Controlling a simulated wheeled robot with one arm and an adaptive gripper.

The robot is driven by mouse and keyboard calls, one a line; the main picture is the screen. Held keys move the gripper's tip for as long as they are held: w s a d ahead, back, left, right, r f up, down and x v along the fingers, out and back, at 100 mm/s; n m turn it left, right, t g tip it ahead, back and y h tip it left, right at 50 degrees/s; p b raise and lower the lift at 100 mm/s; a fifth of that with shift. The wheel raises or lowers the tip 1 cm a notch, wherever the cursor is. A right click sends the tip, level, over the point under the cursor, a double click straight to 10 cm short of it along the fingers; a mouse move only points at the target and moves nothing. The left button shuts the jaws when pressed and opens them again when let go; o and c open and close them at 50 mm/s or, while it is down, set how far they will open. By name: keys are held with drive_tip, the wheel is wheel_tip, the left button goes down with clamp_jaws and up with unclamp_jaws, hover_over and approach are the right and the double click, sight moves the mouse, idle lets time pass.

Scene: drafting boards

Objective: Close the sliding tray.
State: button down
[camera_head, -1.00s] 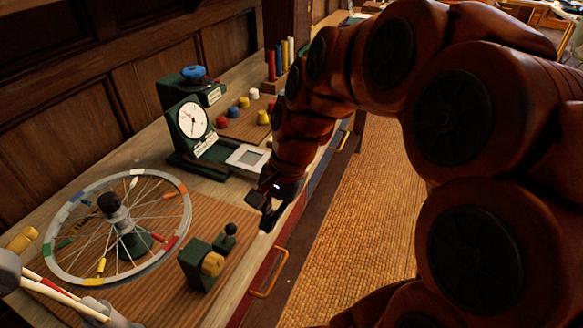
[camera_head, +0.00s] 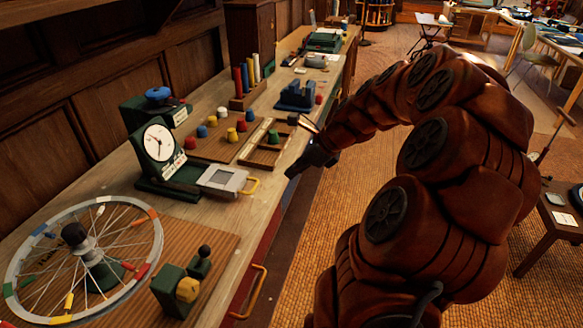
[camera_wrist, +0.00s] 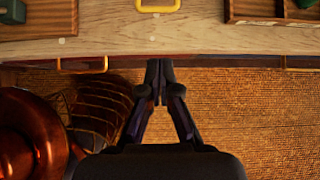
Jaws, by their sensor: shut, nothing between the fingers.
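The sliding tray (camera_head: 222,180) is a pale grey, flat piece with a yellow handle (camera_head: 251,187) at its front. It sticks out from the foot of the green dial device (camera_head: 158,150) toward the bench's front edge. In the wrist view, the yellow handle (camera_wrist: 158,5) shows at the top, cut off by the picture edge; the tray itself is out of that view. My gripper (camera_head: 292,172) is at the bench's front edge, to the right of the handle and apart from it. In the wrist view, my gripper (camera_wrist: 158,64) is shut and empty, its tips short of the handle.
A spoked wheel (camera_head: 98,205) and a green block with a yellow knob (camera_head: 175,290) stand left of the tray. A wooden box (camera_head: 262,155) and coloured knobs lie beyond it. A drawer handle (camera_head: 250,292) juts from the bench front.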

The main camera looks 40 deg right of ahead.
drive_tip(key=x, duration=0.3)
drive_tip(key=p+x, duration=0.1)
drive_tip(key=x, duration=0.2)
drive_tip(key=w+r+p+x, duration=0.1)
drive_tip(key=x, duration=0.1)
drive_tip(key=shift+w+a+f, duration=0.2)
drive_tip(key=shift+a+f, duration=0.1)
drive_tip(key=shift+a, duration=0.25)
drive_tip(key=shift+w+a+f+p, duration=0.25)
drive_tip(key=shift+w+a+p, duration=0.05)
drive_tip(key=shift+w, duration=0.35)
